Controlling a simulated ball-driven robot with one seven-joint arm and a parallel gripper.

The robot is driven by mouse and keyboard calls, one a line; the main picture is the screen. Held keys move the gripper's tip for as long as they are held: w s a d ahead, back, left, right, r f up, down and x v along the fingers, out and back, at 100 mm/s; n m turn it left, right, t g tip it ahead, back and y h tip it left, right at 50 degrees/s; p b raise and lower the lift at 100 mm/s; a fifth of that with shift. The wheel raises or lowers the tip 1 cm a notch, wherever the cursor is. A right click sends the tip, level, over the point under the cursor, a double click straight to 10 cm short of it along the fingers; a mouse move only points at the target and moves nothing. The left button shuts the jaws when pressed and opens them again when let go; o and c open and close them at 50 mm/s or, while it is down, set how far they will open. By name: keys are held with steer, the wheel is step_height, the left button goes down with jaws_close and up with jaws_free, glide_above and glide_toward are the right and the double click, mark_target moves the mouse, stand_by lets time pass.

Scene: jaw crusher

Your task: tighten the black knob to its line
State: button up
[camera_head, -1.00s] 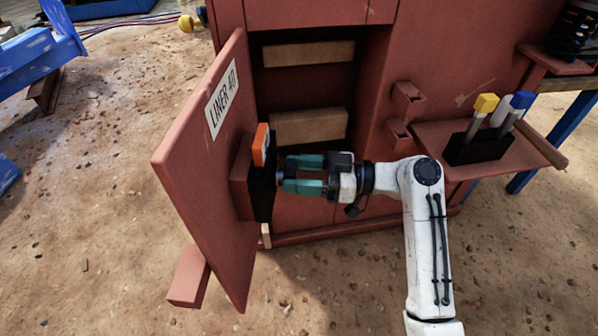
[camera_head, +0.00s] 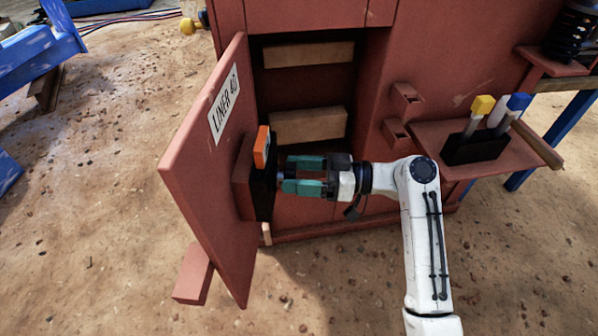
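The open red door (camera_head: 205,165) carries a label reading "LINER 40". On its inner side is a red block (camera_head: 242,180) with a black plate (camera_head: 262,190) and an orange piece (camera_head: 261,147) at the top. My gripper (camera_head: 290,175) comes from the right, its two teal fingers one above the other, with tips close to the black plate. A gap shows between the fingers. A small dark part lies at the fingertips; I cannot tell whether it is the black knob or whether the fingers press on it. No line for the knob can be made out.
Behind my gripper is the red housing's open recess with two tan blocks (camera_head: 308,126). At right, a red shelf (camera_head: 515,155) bears a black holder (camera_head: 475,150) with yellow, white and blue-topped tools. A blue frame (camera_head: 35,55) stands far left. Bare ground lies in front.

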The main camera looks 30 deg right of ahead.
steer(key=shift+o, duration=0.9)
steer(key=p+v, duration=0.2)
steer(key=v, duration=0.8)
steer(key=shift+s+d, duration=0.2)
steer(key=shift+d, duration=0.15)
steer(key=shift+f, duration=0.1)
